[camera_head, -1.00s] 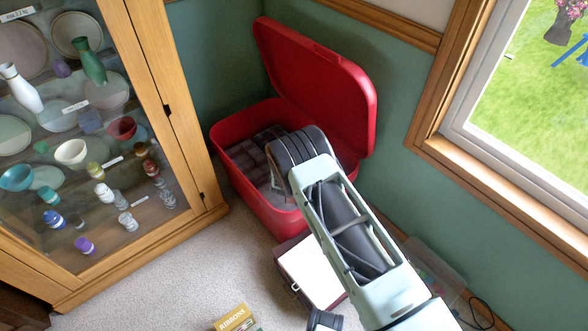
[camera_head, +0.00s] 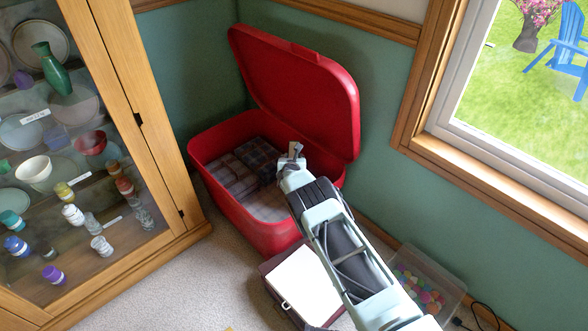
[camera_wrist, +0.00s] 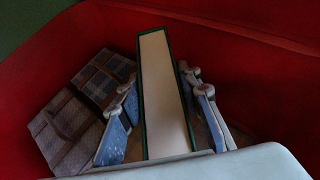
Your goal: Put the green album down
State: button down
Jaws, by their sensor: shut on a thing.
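The green album (camera_wrist: 165,95) shows edge-on in the wrist view, with cream pages between thin dark green covers. My gripper (camera_wrist: 163,108) has one blue-grey finger on each side of it and is shut on it. In the head view my gripper (camera_head: 293,158) is over the right part of the open red bin (camera_head: 238,213). The album cannot be made out clearly there. Whether its lower edge touches anything is hidden.
Folded plaid cloths (camera_head: 235,172) lie in the bin; they also show left of the album in the wrist view (camera_wrist: 85,105). The bin's red lid (camera_head: 300,85) stands open behind. A box with a white top (camera_head: 305,280), a clear tub (camera_head: 425,285) and a glass cabinet (camera_head: 80,140) are nearby.

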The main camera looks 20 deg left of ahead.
jog(key=f+b, duration=0.1)
jog(key=w+f+b, duration=0.1)
jog(key=f+b, duration=0.1)
jog(key=shift+f, duration=0.15)
jog(key=shift+s+f, duration=0.1)
dwell(0.4)
jog(key=c, duration=1.8)
grip_release()
jog(key=shift+s+d+f, duration=0.1)
jog(key=shift+f, duration=0.15)
jog(key=o, duration=0.4)
